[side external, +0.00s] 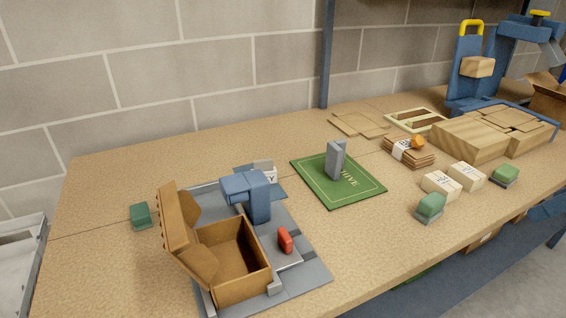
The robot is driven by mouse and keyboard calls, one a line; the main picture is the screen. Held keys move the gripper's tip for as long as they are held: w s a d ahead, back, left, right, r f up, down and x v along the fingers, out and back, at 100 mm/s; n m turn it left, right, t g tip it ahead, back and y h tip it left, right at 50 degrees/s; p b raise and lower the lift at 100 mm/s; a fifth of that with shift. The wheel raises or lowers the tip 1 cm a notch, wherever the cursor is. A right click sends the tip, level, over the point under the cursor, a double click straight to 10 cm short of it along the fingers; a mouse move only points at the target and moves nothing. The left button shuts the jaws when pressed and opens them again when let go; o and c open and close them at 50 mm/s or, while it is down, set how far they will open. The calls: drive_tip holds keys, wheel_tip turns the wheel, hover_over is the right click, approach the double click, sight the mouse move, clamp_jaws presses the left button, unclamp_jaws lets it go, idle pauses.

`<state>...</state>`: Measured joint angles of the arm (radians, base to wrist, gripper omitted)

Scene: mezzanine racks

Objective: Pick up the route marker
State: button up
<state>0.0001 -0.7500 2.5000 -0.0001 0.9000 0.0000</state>
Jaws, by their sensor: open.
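No object carries a readable route marker label, so I cannot tell for sure which one it is. A small red piece (285,240) stands upright on the grey base at the front, right of an open brown box. I cannot make out my gripper in this view.
The open brown box (240,287) and a blue fixture (247,190) flank the red piece. White labelled packs (440,185), green-topped blocks (430,207) and wooden boards (470,138) crowd the right. A blue stand (467,85) rises behind. Bare tabletop (365,245) lies in front of the mat.

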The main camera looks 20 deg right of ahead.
drive_tip(key=o, duration=0.7)
drive_tip(key=shift+w+r, duration=0.1)
drive_tip(key=w+a+r, duration=0.2)
drive_tip(key=w+a, duration=0.2)
drive_tip(key=w, duration=0.9)
drive_tip(key=w+a+r, duration=0.3)
drive_tip(key=w, duration=0.9)
drive_tip(key=w+a+f, duration=0.5)
drive_tip(key=w+a, duration=0.2)
drive_tip(key=w, duration=0.5)
drive_tip(key=t, duration=0.1)
approach(265, 169)
drive_tip(key=v, duration=0.3)
drive_tip(key=shift+w, duration=0.1)
drive_tip(key=shift+f, duration=0.15)
drive_tip(key=shift+x, duration=4.2)
